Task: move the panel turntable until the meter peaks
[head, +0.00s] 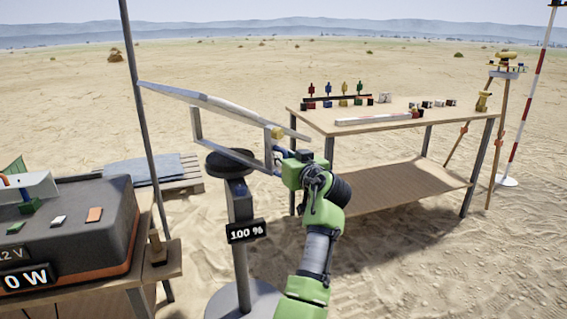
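The panel (215,104) shows nearly edge-on, tilted on a light metal frame above the round dark turntable (218,166). The turntable tops a grey post on a round base. A sign (246,232) on the post reads "100 %". The power meter (27,278) at the lower left shows "0 W", cut by the picture's left edge. A yellow block (277,132) sits at the frame's right end.
A wooden table (400,120) with several small coloured objects stands behind my arm on the right. A dark case (75,235) sits on a bench at the left. A tall pole (146,140) stands beside the panel. Open sand lies beyond.

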